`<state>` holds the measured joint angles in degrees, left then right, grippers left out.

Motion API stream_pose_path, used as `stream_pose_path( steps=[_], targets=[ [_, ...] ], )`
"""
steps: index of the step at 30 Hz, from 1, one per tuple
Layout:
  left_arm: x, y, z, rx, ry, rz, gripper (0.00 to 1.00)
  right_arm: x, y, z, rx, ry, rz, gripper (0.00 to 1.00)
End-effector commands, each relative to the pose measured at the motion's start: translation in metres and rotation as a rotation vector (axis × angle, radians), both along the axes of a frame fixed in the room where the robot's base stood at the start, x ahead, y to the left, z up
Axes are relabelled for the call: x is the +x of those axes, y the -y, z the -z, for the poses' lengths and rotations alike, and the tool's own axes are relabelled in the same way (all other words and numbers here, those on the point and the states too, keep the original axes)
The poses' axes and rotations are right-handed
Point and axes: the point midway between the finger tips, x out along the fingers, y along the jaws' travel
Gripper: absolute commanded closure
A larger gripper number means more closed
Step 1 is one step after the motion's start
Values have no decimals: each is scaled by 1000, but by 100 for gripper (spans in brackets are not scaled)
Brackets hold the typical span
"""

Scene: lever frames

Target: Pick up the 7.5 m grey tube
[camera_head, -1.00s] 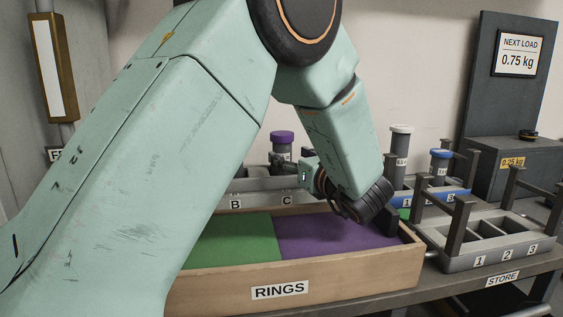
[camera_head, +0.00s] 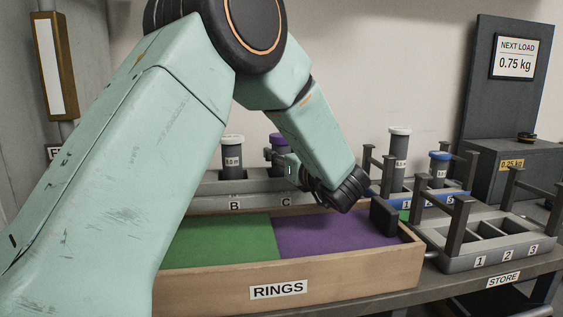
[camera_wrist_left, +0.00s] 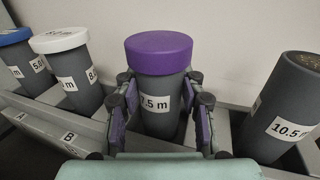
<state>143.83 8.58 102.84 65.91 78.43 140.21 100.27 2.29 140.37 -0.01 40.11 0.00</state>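The 7.5 m grey tube (camera_wrist_left: 160,95) stands upright in the grey rack, with a purple cap and a white label. In the head view its purple cap (camera_head: 277,139) shows behind my left gripper (camera_head: 279,160), which hides much of its body. In the left wrist view my left gripper (camera_wrist_left: 162,118) has one finger on each side of the tube. The fingers are open, with small gaps between the pads and the tube. My right gripper is not in view.
In the same rack stand a white-capped tube (camera_wrist_left: 70,65), a blue-capped tube (camera_wrist_left: 20,58) and a 10.5 m tube (camera_wrist_left: 284,108). The RINGS tray (camera_head: 350,272) lies in front. A STORE rack (camera_head: 463,262) with dark posts stands at right. Other tubes (camera_head: 397,155) stand behind it.

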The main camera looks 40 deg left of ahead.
Motion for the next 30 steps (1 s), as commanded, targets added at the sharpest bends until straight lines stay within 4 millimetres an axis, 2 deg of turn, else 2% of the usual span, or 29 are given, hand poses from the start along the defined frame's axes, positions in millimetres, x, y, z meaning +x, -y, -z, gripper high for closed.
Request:
stream_pose_path(
  steps=[2, 12, 22, 26, 30],
  targets=[
    [0, 0, 0, 0, 0, 0, 71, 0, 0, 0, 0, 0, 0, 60],
    [0, 0, 0, 1, 0, 0, 99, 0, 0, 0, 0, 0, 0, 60],
    [0, 0, -8, 2, 4, 0, 100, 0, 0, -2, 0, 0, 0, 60],
    [0, 0, -29, 2, 6, 1, 100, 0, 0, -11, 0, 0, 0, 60],
    [0, 0, -58, 2, 7, 1, 100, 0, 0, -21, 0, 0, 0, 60]
  ],
)
